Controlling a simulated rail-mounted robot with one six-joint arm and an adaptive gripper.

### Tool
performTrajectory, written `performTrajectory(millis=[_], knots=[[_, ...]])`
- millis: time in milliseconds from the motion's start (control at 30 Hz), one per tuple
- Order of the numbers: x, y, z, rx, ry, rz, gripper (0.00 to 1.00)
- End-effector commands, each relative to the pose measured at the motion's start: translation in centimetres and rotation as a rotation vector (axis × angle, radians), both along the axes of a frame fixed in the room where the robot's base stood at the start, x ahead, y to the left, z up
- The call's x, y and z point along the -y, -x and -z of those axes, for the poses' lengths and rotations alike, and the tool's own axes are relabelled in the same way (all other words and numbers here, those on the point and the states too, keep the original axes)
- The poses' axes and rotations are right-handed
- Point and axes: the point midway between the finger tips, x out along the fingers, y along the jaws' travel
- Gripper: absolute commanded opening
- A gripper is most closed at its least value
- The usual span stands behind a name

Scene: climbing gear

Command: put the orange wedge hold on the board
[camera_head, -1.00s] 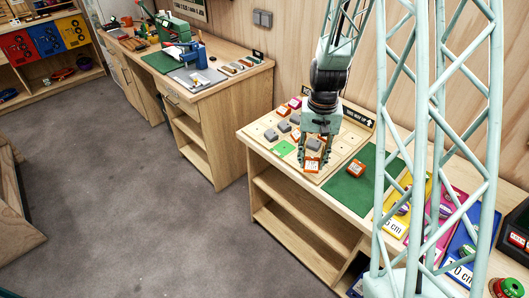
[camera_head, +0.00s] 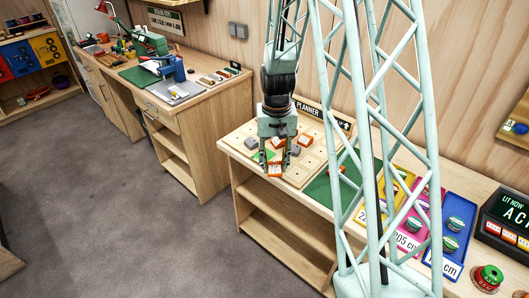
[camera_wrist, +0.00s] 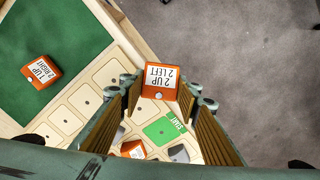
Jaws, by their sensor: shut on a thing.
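My gripper (camera_head: 275,163) is shut on an orange hold (camera_head: 274,171) above the front of the light wooden planner board (camera_head: 298,179). In the wrist view the held orange hold (camera_wrist: 160,83) reads "2 UP 2 LEFT" and sits between my fingers (camera_wrist: 160,92). A green START square (camera_wrist: 163,130) lies on the board near it. Another orange block (camera_wrist: 41,71), marked "1 UP 2 RIGHT", lies on the green mat (camera_wrist: 75,25). A further orange block (camera_wrist: 133,149) and a grey one (camera_wrist: 179,153) are on the board, partly hidden by my gripper.
Right of the green mat (camera_head: 318,190) are yellow, pink and blue trays (camera_head: 447,268) with round items. A dark display box (camera_head: 508,215) stands at the far right. Another workbench (camera_head: 190,100) stands to the left. Grey floor is open in front.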

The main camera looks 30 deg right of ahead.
Motion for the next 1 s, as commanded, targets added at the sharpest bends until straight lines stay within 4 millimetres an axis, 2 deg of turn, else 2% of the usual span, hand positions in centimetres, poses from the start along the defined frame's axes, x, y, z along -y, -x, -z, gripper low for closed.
performTrajectory(millis=[267, 800, 1000], knots=[[0.9, -3.1, 0.4, 0.001, 0.0, 0.0, 0.2], [3.3, -11.5, 1.1, 0.001, 0.0, 0.0, 0.2], [3.9, -13.6, 1.4, 0.0, 0.0, 0.0, 0.2]])
